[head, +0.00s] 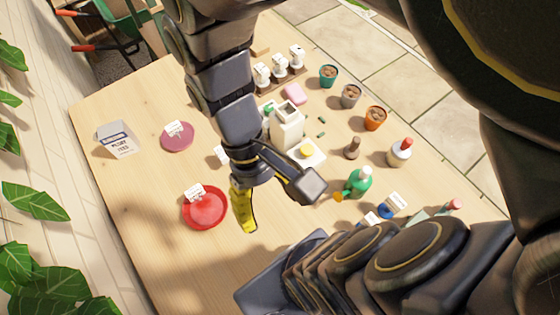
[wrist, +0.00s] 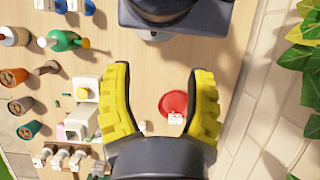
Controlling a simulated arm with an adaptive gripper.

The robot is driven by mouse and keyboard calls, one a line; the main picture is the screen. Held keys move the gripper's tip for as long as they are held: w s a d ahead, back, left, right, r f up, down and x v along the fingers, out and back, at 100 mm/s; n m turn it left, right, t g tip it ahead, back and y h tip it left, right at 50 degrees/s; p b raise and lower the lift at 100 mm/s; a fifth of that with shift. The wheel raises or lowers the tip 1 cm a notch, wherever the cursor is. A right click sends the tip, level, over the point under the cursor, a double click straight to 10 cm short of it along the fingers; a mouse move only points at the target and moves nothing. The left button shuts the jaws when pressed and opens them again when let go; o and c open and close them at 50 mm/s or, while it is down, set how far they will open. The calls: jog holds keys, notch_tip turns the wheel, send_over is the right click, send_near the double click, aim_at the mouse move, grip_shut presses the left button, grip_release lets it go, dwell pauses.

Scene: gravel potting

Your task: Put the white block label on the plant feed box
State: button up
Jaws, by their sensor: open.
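The plant feed box (head: 118,140), grey-white with a dark printed band, stands at the table's left. I cannot tell which is meant. My gripper (head: 243,205) hangs right of the red saucer. In the wrist view my gripper (wrist: 160,78) is open and empty, the red saucer (wrist: 173,103) and its label (wrist: 175,118) appearing between the fingers.
A white jug (head: 287,128), a pink block (head: 294,94), small pots (head: 350,96) and a green spray bottle (head: 358,182) crowd the table's middle and right. A rack with white pieces (head: 278,73) stands at the back. The table's left front is clear.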

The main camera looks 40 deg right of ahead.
jog(key=r+t, duration=0.2)
jog(key=w+r+t, duration=0.1)
jog(key=shift+d+r, duration=0.3)
jog(key=w+f+m, duration=0.3)
jog(key=w+m, duration=0.5)
jog(key=w, duration=1.7)
jog(key=w+d+f+m, duration=0.2)
jog(key=w+f+m, duration=0.1)
jog(key=w+f, duration=0.2)
jog(key=w+d+f+m+t, duration=0.1)
jog(key=w+d+f+m, duration=0.2)
jog(key=w+f, duration=0.3)
jog(key=w+d+f+m, duration=0.2)
jog(key=w+f+m, duration=0.1)
jog(key=w+f, duration=0.2)
jog(key=shift+w+d+f+t, duration=0.2)
jog(key=shift+w+f+t, duration=0.15)
jog(key=shift+w, duration=0.25)
notch_tip(320, 180, down, 2)
jog(key=shift+f, duration=0.2)
jog(key=f, duration=0.3)
jog(key=w+f, duration=0.1)
jog(key=f, duration=0.1)
jog(key=shift+f, duration=0.3)
jog(key=shift+c, duration=0.3)
